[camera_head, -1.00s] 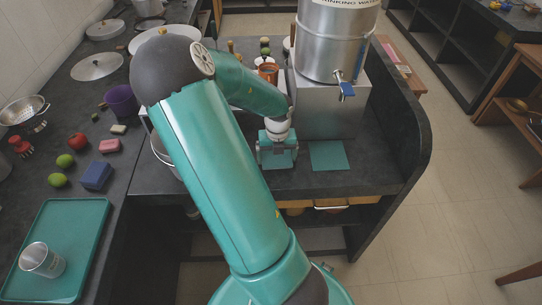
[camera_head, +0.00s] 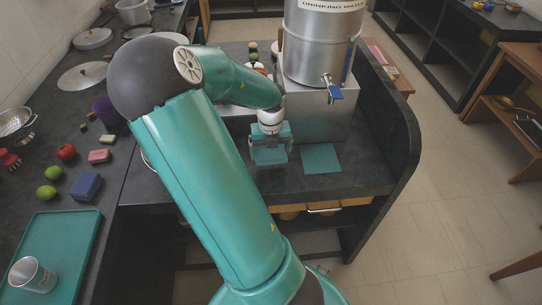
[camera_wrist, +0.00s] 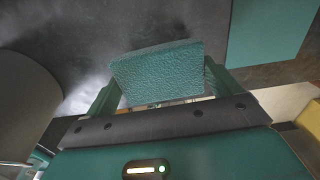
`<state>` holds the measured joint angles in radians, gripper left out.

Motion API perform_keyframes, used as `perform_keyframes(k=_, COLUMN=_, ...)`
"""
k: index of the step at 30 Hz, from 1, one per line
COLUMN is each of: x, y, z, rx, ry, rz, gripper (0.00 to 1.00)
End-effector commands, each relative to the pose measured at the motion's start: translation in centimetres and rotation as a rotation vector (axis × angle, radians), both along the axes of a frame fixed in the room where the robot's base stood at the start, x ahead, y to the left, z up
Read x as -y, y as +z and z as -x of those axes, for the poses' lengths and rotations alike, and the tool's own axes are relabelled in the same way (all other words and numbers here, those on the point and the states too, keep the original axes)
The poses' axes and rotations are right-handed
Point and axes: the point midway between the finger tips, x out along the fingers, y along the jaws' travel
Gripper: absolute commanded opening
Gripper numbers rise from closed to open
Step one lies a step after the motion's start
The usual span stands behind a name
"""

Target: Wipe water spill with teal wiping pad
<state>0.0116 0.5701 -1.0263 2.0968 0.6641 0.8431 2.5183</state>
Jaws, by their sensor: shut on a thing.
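The teal wiping pad (camera_wrist: 158,75) is held between the two fingers of my gripper (camera_wrist: 160,84) in the wrist view. In the head view my gripper (camera_head: 270,147) points down over the dark counter, left of a flat teal square (camera_head: 321,158) and in front of the steel drinking-water canister. I cannot tell whether the pad touches the counter. A pale sheen (camera_wrist: 92,85) shows on the dark surface in the wrist view; I cannot tell whether it is water or reflected light. No clear spill edge shows in the head view, where my arm hides part of the counter.
The water canister (camera_head: 318,45) with a blue-handled tap (camera_head: 334,92) stands on a grey block (camera_head: 318,115) behind the square. A raised dark side panel (camera_head: 402,140) bounds the counter on the right.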

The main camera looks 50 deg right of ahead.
Motion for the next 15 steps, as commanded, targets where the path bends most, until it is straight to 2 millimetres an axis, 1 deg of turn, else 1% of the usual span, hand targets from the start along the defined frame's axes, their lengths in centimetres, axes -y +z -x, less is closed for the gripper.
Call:
perform_keyframes(k=1, x=0.01, y=0.43, z=-0.03, rx=0.001, ry=0.001, rz=0.001, gripper=0.69)
perform_keyframes(k=4, x=-0.03, y=0.92, z=-0.04, rx=0.001, ry=0.001, rz=-0.001, gripper=0.69)
perform_keyframes(k=15, x=0.0, y=1.26, z=-0.06, rx=0.001, ry=0.001, rz=0.0, gripper=0.69)
